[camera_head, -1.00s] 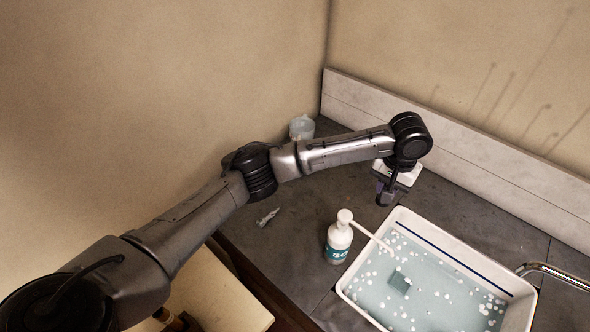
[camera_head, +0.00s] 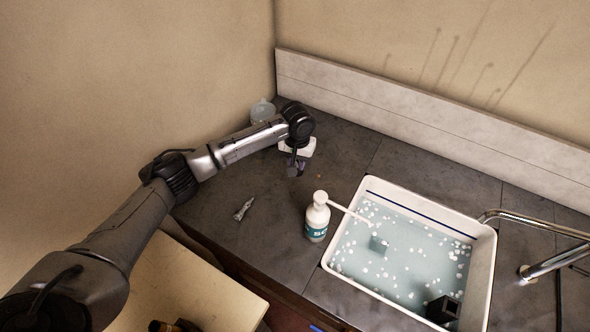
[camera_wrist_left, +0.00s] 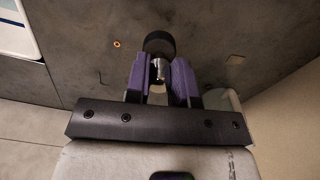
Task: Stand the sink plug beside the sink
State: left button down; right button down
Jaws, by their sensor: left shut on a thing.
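My left gripper (camera_head: 295,168) is over the back left of the dark counter, left of the sink and apart from it. In the left wrist view its purple fingers (camera_wrist_left: 160,82) are shut on the sink plug (camera_wrist_left: 160,43), a round black piece with a shiny metal stem between the fingers. The black end points away from the gripper, towards the counter; I cannot tell whether it touches. The plug is too small to make out in the head view. The white sink (camera_head: 365,186) holds cloudy water with white foam. My right gripper is not in view.
A white pump bottle (camera_head: 317,218) stands at the sink's left edge. A crumpled tube (camera_head: 243,209) lies on the counter (camera_head: 275,225). A clear cup (camera_head: 262,110) stands in the back corner. A teal block (camera_head: 379,243) and a black block (camera_head: 442,309) are in the sink.

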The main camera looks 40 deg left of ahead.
pick_arm(q)
jog(key=shift+s+a+f, duration=0.1)
jog(key=shift+a+f, duration=0.1)
jog(key=shift+a, duration=0.05)
notch_tip(320, 180, down, 4)
jog(key=shift+r+b, duration=0.25)
jog(key=shift+b, duration=0.05)
jog(key=shift+f, duration=0.2)
jog(key=c, duration=1)
grip_release()
jog(key=shift+f, duration=0.1)
notch_tip(320, 180, up, 11)
jog(key=shift+r+p, duration=0.15)
jog(key=shift+p, duration=0.55)
jog(key=shift+r, duration=0.5)
